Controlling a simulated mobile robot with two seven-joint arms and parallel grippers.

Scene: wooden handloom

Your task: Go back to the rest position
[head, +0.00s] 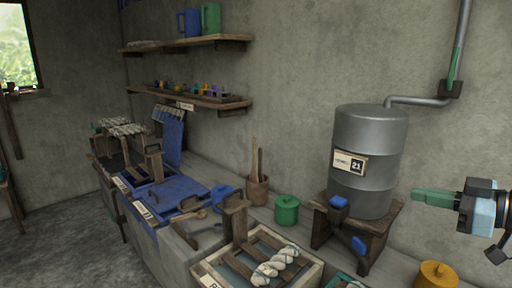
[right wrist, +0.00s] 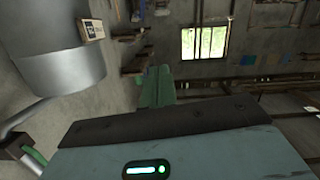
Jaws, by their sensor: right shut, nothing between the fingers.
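My right gripper (head: 416,194) comes in from the right edge of the head view, with green fingers pointing left. It is shut and empty, in the air just right of the metal tank (head: 362,145). Whether the fingers touch the tank cannot be told, but a gap seems to show. In the right wrist view the closed green fingers of the gripper (right wrist: 157,82) point away toward the window. My left gripper is not in view.
The tank stands on a wooden stand (head: 370,228), with a grey pipe (head: 420,101) behind it. Below are a yellow pot (head: 437,276), a green pot (head: 287,211) and a wooden tray (head: 315,277) with twisted yarn (head: 275,265). Shelves (head: 187,44) line the wall. Floor (head: 60,235) is open at left.

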